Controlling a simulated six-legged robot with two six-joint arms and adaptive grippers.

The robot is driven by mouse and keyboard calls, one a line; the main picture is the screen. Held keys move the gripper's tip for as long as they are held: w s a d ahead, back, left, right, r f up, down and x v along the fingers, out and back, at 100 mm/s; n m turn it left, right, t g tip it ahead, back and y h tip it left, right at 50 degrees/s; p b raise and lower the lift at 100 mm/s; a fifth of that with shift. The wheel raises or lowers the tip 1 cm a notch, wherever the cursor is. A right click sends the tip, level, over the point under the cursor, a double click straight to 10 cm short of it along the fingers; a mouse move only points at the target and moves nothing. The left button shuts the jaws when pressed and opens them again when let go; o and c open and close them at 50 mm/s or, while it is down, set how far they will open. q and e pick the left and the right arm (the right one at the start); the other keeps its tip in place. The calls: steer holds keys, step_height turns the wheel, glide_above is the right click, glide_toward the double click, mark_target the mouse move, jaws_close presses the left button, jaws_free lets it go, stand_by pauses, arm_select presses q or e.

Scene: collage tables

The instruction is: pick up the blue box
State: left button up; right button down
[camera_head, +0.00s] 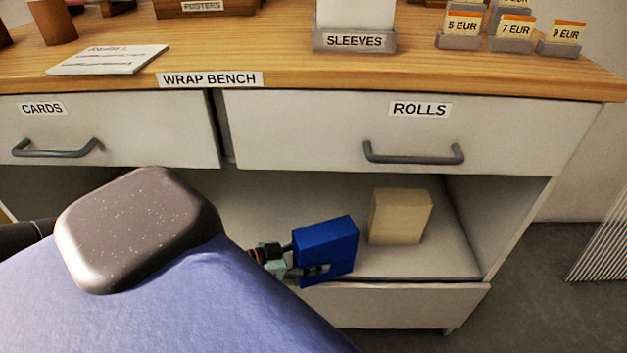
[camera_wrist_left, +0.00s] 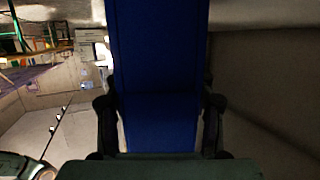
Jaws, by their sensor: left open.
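The blue box (camera_head: 330,245) is at the open shelf of the wrap bench, near the shelf's front, left of a cream box. My left gripper (camera_head: 305,269) reaches it from the left, with a finger in front of the box's lower part. In the left wrist view the blue box (camera_wrist_left: 160,75) fills the middle, between the two dark fingers of my left gripper (camera_wrist_left: 159,110). The jaws are open around it. I cannot tell whether either finger touches it. My right gripper is not in view.
The cream box (camera_head: 400,216) stands close on the right, on the shelf (camera_head: 385,265). The ROLLS drawer (camera_head: 300,130) and its handle (camera_head: 413,156) are above. A side panel (camera_head: 495,225) bounds the shelf on the right. The bench top (camera_head: 330,75) holds signs and price cards.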

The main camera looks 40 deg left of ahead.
mark_target(296, 258)
arm_select(q)
steer(key=o, duration=0.5)
steer(key=shift+w, duration=0.1)
steer(key=shift+v, duration=4)
